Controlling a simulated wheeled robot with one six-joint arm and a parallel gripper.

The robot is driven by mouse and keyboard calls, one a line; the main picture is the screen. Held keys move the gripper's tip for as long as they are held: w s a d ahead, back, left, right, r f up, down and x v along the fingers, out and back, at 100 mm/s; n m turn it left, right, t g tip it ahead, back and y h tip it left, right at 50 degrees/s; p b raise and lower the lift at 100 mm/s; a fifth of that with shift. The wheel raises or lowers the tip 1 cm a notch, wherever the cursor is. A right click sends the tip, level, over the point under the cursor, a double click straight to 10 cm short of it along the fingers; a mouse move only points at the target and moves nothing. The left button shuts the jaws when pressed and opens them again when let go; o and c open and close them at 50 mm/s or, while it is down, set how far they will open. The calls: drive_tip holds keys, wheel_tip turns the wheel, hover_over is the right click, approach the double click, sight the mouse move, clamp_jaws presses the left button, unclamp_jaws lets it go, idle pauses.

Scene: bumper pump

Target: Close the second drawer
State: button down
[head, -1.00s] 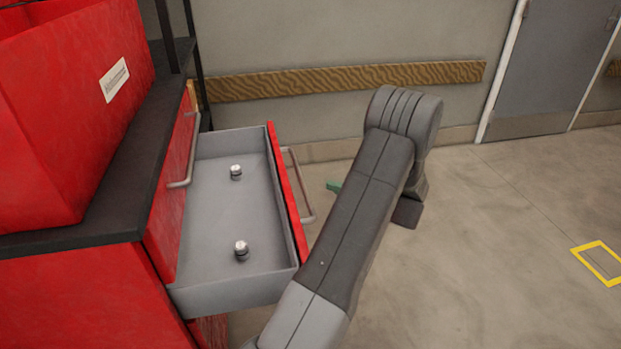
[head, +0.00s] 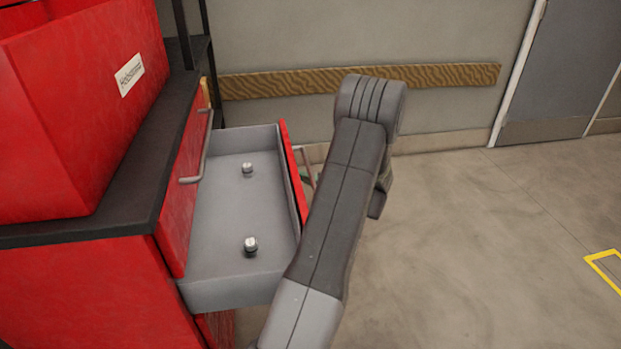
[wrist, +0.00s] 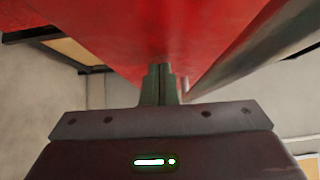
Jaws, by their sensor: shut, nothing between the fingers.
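The second drawer (head: 225,218) is open in the head view, pulled out to the right below the shut top drawer (head: 178,205) of the red cabinet. Its red front (head: 292,175) carries a metal bar handle (head: 307,165). My gripper (wrist: 160,75) is shut and empty in the wrist view. Its green fingertips point at the red drawer front (wrist: 120,35) and look very near or touching it; I cannot tell which. The handle bar (wrist: 255,55) runs to the right of the fingers. In the head view my arm mostly hides the gripper.
Two small metal parts (head: 248,169) (head: 250,246) stand inside the open drawer. A red bin (head: 75,110) with a white label sits on the black cabinet top (head: 110,210). A wooden rail (head: 420,77) runs along the wall.

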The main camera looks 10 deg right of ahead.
sight(260, 213)
drive_tip(key=a+b, duration=1.2)
drive_tip(key=a, duration=1.2)
drive_tip(key=shift+a+f+b, duration=0.1)
drive_tip(key=shift+a+b, duration=0.2)
drive_tip(key=shift+a, duration=0.55)
drive_tip(key=shift+a+r, duration=0.1)
drive_tip(key=shift+r, duration=0.15)
drive_tip(key=shift+b, duration=0.3)
drive_tip(key=shift+d+f, duration=0.1)
drive_tip(key=shift+d, duration=0.2)
drive_tip(key=d, duration=0.2)
drive_tip(key=s+d, duration=0.1)
drive_tip(key=d, duration=0.2)
drive_tip(key=shift+s+d+b, duration=0.1)
drive_tip(key=shift+b, duration=0.25)
drive_tip(key=p+v, duration=0.1)
drive_tip(key=v, duration=0.7)
drive_tip(key=shift+s, duration=0.1)
